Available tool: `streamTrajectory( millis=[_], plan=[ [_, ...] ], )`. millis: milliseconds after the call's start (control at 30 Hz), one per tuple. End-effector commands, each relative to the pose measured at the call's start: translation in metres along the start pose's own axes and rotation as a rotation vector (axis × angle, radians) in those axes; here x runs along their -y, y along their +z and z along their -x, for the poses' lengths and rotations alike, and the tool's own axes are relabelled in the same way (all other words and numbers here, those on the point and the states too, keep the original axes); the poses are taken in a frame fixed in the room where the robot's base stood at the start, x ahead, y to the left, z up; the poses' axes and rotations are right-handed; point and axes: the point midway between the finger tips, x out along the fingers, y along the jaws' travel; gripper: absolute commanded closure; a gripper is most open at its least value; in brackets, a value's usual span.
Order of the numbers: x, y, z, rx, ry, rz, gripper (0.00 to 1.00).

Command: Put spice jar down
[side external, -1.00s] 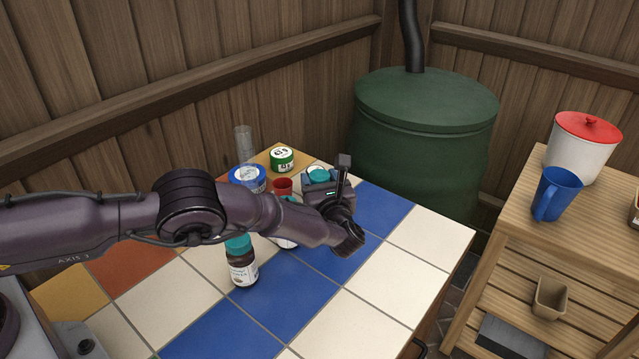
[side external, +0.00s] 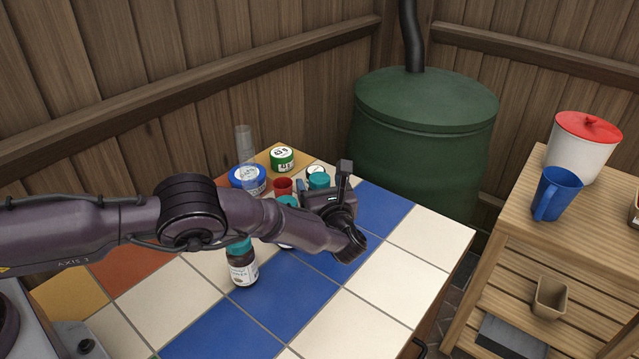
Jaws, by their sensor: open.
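A brown spice jar with a teal lid and pale label (side external: 242,268) stands upright on the tiled table, in front of my forearm. A second teal lid (side external: 319,181) shows just behind my gripper (side external: 322,199); the body below it is hidden by the gripper. A third teal lid (side external: 288,201) shows between my forearm and the gripper, its jar mostly covered. My gripper is low over the table's blue and white tiles and is open. Its fingertips are largely hidden, so I cannot tell whether they touch the jar behind.
A blue-lidded tin (side external: 248,178), a green tin (side external: 282,159), a red cup (side external: 283,186) and a clear glass (side external: 244,143) crowd the table's far corner. The tiles at the right and front (side external: 415,245) are clear. A green barrel (side external: 420,140) stands behind; a wooden shelf (side external: 515,225) is to the right.

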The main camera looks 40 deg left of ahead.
Motion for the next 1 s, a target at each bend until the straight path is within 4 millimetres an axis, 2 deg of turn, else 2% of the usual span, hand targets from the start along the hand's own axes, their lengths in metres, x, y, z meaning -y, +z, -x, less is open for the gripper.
streamTrajectory(
  millis=[300, 500, 633, 867, 1000],
  plan=[
    [0.001, 0.000, 0.070, 0.000, -0.004, 0.001, 0.23],
    [0.000, 0.001, 0.100, 0.001, -0.001, 0.001, 0.23],
    [0.000, 0.000, 0.109, 0.000, 0.000, 0.000, 0.23],
    [0.000, 0.001, 0.110, 0.000, 0.002, 0.001, 0.23],
    [-0.003, 0.015, 0.101, -0.034, 0.040, 0.039, 0.23]
  ],
)
